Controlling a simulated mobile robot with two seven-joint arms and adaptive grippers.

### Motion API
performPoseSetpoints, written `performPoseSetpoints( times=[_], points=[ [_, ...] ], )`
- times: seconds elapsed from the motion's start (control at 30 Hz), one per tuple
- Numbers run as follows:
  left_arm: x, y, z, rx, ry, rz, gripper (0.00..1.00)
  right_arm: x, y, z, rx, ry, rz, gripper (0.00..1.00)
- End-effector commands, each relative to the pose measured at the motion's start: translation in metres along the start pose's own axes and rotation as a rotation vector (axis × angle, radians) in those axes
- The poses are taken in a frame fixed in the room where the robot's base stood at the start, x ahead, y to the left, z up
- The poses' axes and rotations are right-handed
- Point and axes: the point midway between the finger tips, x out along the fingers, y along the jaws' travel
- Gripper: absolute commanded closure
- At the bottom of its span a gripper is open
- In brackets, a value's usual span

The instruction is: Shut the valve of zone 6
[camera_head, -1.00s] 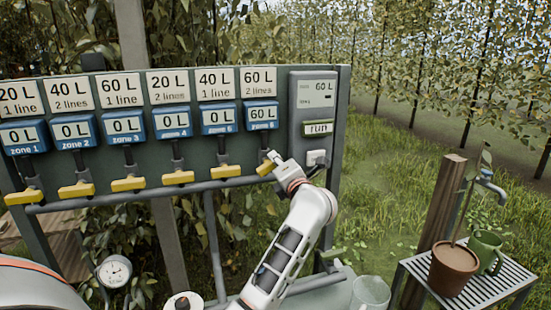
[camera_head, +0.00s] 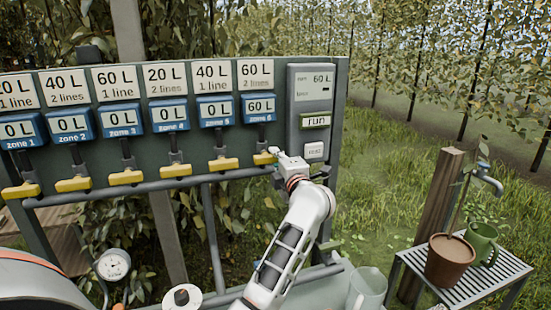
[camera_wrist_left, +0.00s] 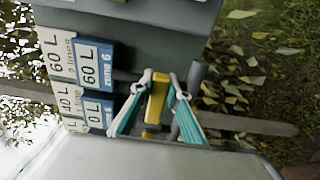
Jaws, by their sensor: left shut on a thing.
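The zone 6 valve has a yellow handle (camera_head: 264,159) at the right end of the row on the panel (camera_head: 335,130). It lies crosswise, like the other yellow handles. My left gripper (camera_head: 275,158) is at its right end. In the left wrist view its two teal-edged fingers (camera_wrist_left: 158,88) stand on both sides of the yellow handle (camera_wrist_left: 155,101) and are shut on it. The blue zone 6 meter (camera_head: 260,107) reads 60 L, under a tag (camera_head: 256,74) of 60 L, 2 lines. My right gripper is not in view.
The other zone meters read 0 L.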

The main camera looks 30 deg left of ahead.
Motion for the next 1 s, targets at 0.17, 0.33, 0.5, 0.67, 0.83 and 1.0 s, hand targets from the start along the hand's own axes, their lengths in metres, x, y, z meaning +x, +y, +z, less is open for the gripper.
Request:
performPoseSetpoints(
  times=[0.17, 0.33, 0.5, 0.67, 0.83, 1.0],
  points=[
    [0.0, -0.001, 0.001, 0.005, -0.001, -0.001, 1.0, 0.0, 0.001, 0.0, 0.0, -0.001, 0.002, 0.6],
    [0.0, -0.001, 0.001, 0.005, -0.001, -0.001, 0.82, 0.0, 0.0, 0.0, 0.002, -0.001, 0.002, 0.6],
    [0.0, -0.001, 0.001, 0.004, -0.001, -0.001, 0.67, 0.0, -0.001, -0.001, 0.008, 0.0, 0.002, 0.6],
    [0.0, -0.001, 0.0, 0.003, 0.0, 0.0, 0.67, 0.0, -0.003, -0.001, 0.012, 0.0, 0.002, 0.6],
    [-0.008, -0.001, 0.001, 0.001, -0.002, -0.001, 0.67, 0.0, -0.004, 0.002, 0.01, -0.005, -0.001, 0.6],
    [-0.034, -0.002, 0.002, 0.002, -0.004, -0.002, 0.67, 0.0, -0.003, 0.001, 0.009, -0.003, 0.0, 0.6]
  ],
)
